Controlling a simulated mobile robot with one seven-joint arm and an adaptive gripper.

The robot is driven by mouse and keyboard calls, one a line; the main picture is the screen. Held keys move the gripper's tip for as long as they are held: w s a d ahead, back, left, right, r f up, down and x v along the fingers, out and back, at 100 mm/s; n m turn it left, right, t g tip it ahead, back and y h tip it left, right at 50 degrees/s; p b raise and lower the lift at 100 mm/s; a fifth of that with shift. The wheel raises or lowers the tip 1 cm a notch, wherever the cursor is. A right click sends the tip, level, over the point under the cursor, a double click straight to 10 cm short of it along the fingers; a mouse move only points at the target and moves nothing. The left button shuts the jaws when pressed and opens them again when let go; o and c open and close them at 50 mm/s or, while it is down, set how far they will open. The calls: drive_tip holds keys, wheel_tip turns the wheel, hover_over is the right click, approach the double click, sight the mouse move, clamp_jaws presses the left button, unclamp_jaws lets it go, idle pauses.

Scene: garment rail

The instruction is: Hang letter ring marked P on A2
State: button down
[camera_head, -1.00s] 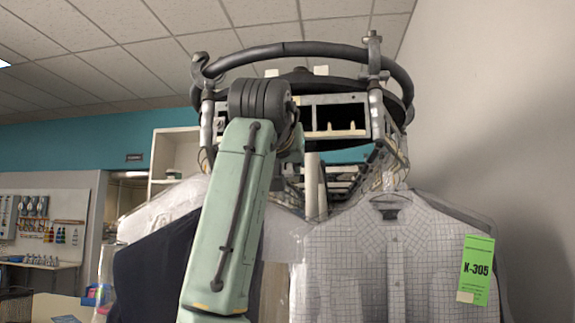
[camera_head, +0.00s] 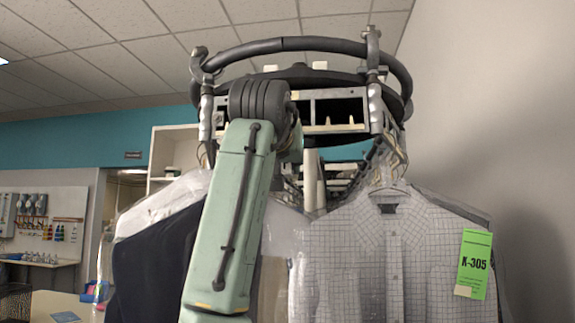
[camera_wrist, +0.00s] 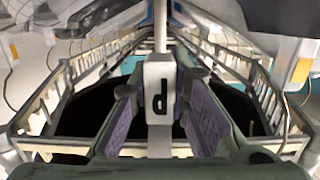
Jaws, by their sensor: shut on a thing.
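In the wrist view a white tag with a dark P, seen upside down, is the letter ring (camera_wrist: 159,76). My gripper (camera_wrist: 160,104) is shut on it, with purple-padded fingers on either side. A pale vertical bar shows just above the tag. In the head view my gripper and the ring are hidden behind my green arm. I can read no A2 mark in either view, so I cannot tell which place on the garment rail (camera_head: 280,45) it is.
Two upright metal hooks flank the dark rail loop. Bagged shirts hang below, including a checked shirt (camera_head: 395,250) with a green K-305 tag (camera_head: 474,263) and a dark garment (camera_head: 155,260) beside my arm. A bare wall stands right.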

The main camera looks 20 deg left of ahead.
drive_tip(key=shift+f+b, duration=0.4)
drive_tip(key=shift+f, duration=0.25)
drive_tip(key=c, duration=1.4)
unclamp_jaws()
drive_tip(key=shift+c, duration=0.2)
drive_tip(key=v, duration=1.2)
drive_tip(key=shift+r, duration=0.1)
